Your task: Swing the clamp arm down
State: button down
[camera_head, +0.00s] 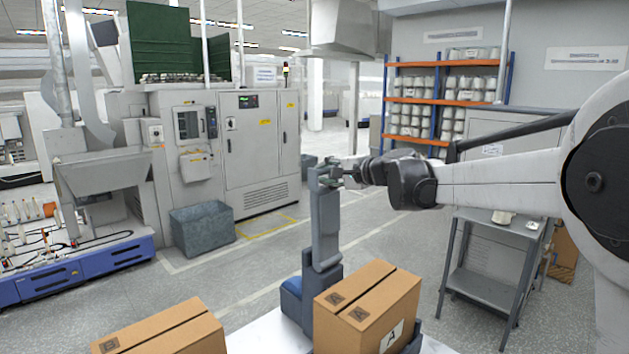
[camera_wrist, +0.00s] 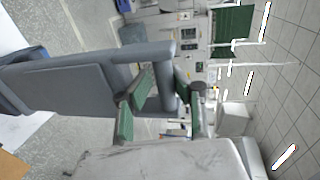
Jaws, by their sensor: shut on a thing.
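The clamp arm (camera_head: 325,215) is a grey-blue bar. It stands upright above a blue base (camera_head: 292,296) behind a cardboard box in the head view. In the wrist view the clamp arm (camera_wrist: 95,83) runs in from the left, with a crossbar at its end. My gripper (camera_head: 336,176) is at the top of the clamp arm, reaching in from the right. In the wrist view my gripper (camera_wrist: 160,92) has its green-padded fingers on both sides of the bar's end and is shut on it. The exact contact is partly hidden by the fingers.
A cardboard box (camera_head: 377,303) stands close in front of the clamp, and another box (camera_head: 160,330) is at the lower left. A grey trolley (camera_head: 492,262) stands at the right. A grey bin (camera_head: 203,229) is on the floor behind. The floor left of the clamp is mostly open.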

jog(key=shift+s+d+f, duration=0.2)
jog(key=shift+s+d, duration=0.35)
jog(key=shift+d, duration=0.05)
jog(key=shift+s+d+f, duration=0.15)
jog(key=shift+s+d, duration=0.35)
jog(key=shift+d, duration=0.05)
jog(key=c, duration=2.2)
grip_release()
jog(key=shift+s+r, duration=0.1)
jog(key=shift+r, duration=0.05)
jog(key=shift+c, duration=0.2)
jog(key=o, duration=0.6)
jog(key=shift+c, duration=0.2)
jog(key=shift+d, duration=0.1)
